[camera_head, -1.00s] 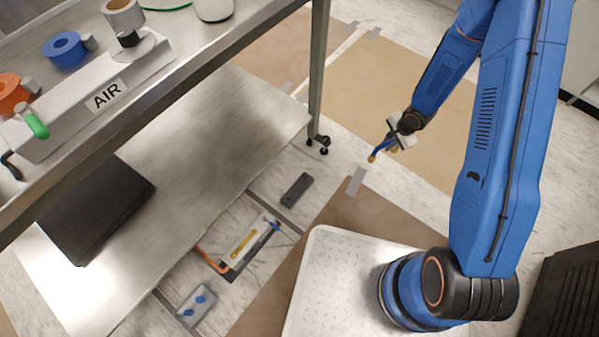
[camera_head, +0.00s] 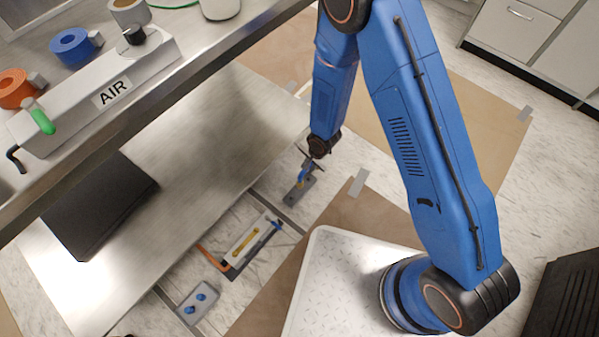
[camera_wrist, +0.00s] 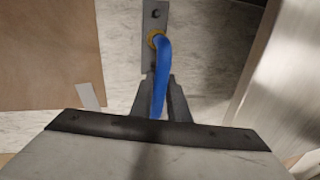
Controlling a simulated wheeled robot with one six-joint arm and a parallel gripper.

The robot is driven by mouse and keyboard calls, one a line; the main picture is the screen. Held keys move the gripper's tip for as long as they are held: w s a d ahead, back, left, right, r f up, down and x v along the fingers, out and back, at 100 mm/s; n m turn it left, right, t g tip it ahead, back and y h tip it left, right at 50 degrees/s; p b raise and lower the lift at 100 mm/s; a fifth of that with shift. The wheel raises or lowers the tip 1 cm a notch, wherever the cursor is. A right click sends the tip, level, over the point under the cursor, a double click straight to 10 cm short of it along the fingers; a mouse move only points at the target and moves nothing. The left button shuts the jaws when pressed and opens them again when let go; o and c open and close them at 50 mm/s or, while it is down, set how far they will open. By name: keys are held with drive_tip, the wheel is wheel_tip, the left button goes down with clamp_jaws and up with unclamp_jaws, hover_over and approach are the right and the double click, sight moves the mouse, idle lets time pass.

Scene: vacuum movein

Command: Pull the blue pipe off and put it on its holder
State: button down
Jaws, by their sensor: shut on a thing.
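My gripper (camera_wrist: 160,100) is shut on the blue pipe (camera_wrist: 163,68), a short bent tube with a yellow end. In the wrist view the yellow end lies over a grey plate with dark holes (camera_wrist: 153,15). In the head view the blue pipe (camera_head: 303,172) hangs below my gripper (camera_head: 311,160), its yellow end at the grey plate on the floor (camera_head: 291,199). I cannot tell whether the pipe end touches the plate.
A steel table (camera_head: 215,72) with an AIR manifold (camera_head: 95,95) and a lower shelf (camera_head: 190,165) stands at left. Beside the shelf lie a tray with a yellow tool (camera_head: 245,245) and a small plate with blue knobs (camera_head: 198,300). Brown paper covers floor at right.

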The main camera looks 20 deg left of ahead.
sight(299, 177)
drive_tip(key=shift+n, duration=0.4)
drive_tip(key=s+a, duration=0.1)
drive_tip(key=s, duration=0.1)
drive_tip(key=s+a, duration=0.1)
drive_tip(key=a, duration=0.1)
drive_tip(key=shift+s+a+f, duration=0.1)
drive_tip(key=shift+s+f, duration=0.25)
drive_tip(key=shift+f, duration=1.95)
drive_tip(key=shift+f, duration=1.25)
idle(0.3)
drive_tip(key=c, duration=1.6)
unclamp_jaws()
drive_tip(key=shift+r, duration=0.1)
drive_tip(key=d+r, duration=0.1)
drive_tip(key=r, duration=0.4)
drive_tip(key=s+d+r, duration=0.1)
drive_tip(key=r, duration=0.5)
drive_tip(key=d+r, duration=0.1)
drive_tip(key=r, duration=0.5)
drive_tip(key=shift+s+d, duration=0.1)
drive_tip(key=shift+s, duration=0.05)
